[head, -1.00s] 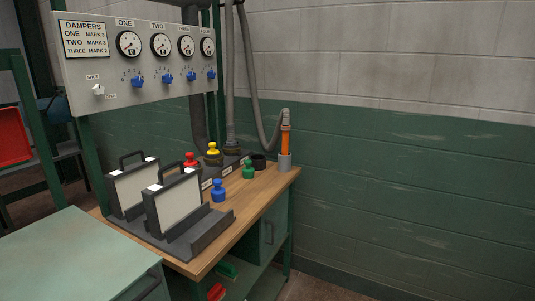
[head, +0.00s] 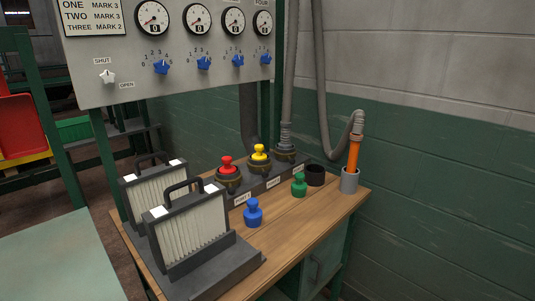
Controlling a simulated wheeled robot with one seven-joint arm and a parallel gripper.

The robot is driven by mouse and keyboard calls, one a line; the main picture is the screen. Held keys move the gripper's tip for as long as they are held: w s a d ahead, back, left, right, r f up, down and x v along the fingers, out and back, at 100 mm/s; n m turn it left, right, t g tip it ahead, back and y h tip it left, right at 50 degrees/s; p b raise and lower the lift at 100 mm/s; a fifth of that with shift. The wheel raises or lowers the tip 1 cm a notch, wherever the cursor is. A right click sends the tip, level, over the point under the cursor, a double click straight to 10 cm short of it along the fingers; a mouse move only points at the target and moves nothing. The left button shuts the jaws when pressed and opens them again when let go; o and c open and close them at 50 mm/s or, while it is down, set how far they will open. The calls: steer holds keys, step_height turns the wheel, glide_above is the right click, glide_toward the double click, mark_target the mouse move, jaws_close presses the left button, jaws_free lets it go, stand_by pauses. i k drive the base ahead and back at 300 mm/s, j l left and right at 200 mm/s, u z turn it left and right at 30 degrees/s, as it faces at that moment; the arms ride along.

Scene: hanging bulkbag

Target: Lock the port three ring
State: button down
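A dark port block (head: 270,180) stands at the back of the wooden bench, with several small white labels on its front. A red plug (head: 227,164) sits in the left port and a yellow plug (head: 259,153) in the middle one. At the right end, the third port has a dark ring (head: 285,154) around the foot of a grey hose (head: 289,95) that comes down into it. I cannot tell how the ring is turned. My gripper is not in view.
Loose blue (head: 253,212) and green (head: 299,185) plugs stand in front of the block. A black ring (head: 315,175) and a grey cup (head: 349,180) holding an orange-handled hose wand (head: 354,153) are at right. Two framed filters (head: 187,238) fill the left. A gauge panel (head: 180,80) hangs above.

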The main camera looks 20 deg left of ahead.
mark_target(292, 162)
steer(key=i+u, duration=0.25)
steer(key=u, duration=0.15)
steer(key=i+u, duration=0.25)
steer(key=u, duration=0.2)
steer(key=i+l+u, duration=0.15)
steer(key=u, duration=0.25)
steer(key=i+l+u, duration=0.2)
steer(key=u, duration=0.2)
steer(key=i+l, duration=0.05)
steer(key=i, duration=0.05)
